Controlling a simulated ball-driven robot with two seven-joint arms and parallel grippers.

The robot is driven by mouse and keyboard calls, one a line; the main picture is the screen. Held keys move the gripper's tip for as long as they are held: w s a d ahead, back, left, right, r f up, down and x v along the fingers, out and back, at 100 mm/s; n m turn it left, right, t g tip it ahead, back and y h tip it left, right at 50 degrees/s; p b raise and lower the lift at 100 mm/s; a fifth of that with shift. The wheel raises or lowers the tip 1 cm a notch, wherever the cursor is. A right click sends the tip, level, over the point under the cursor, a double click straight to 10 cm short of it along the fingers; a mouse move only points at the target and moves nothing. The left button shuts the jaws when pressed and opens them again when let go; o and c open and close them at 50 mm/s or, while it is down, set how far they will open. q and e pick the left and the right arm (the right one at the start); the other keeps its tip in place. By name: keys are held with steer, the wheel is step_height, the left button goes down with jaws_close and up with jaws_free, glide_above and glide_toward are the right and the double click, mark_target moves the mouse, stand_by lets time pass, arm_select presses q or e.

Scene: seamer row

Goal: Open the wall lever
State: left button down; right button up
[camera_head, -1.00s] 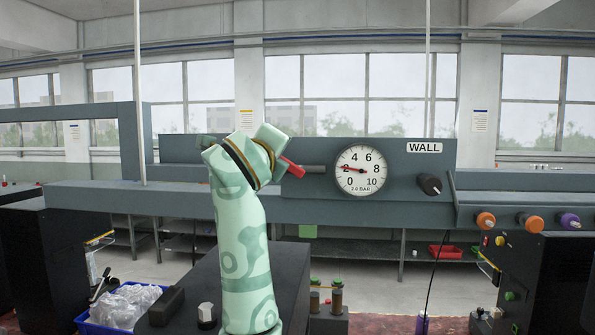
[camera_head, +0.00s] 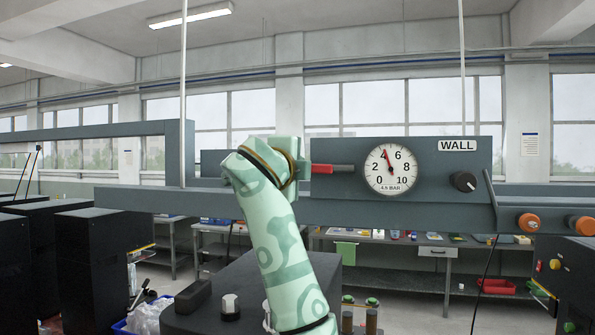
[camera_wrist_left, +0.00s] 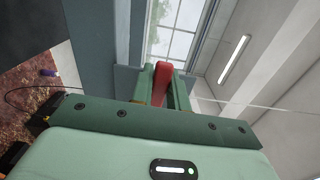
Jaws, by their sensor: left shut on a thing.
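The wall lever's red handle (camera_head: 322,169) shows in the head view, with a grey shaft (camera_head: 344,169) running level to its right, on the grey WALL panel (camera_head: 430,208). A round gauge (camera_head: 390,169) beside it has its needle between 4 and 6, near 4; its small label seems to read 4.6 BAR. My left gripper is shut on the red handle (camera_wrist_left: 162,75), which stands between its fingers (camera_wrist_left: 165,90) in the left wrist view. In the head view my pale green wrist hides the fingertips and the handle's left end. My right gripper is not in view.
A black knob (camera_head: 463,181) sits right of the gauge. Orange knobs (camera_head: 529,222) line a lower rail at right. A long grey beam (camera_head: 140,199) runs left of my wrist. Black cabinets (camera_head: 90,265) stand at left; a bench with small items stands behind.

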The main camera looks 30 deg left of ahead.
arm_select(q)
steer(key=c, duration=1.4)
jaws_free()
steer(key=shift+o, duration=0.2)
steer(key=b+v, duration=0.1)
steer(key=v, duration=1.5)
steer(key=shift+s+b, duration=0.15)
steer(key=shift+b, duration=0.15)
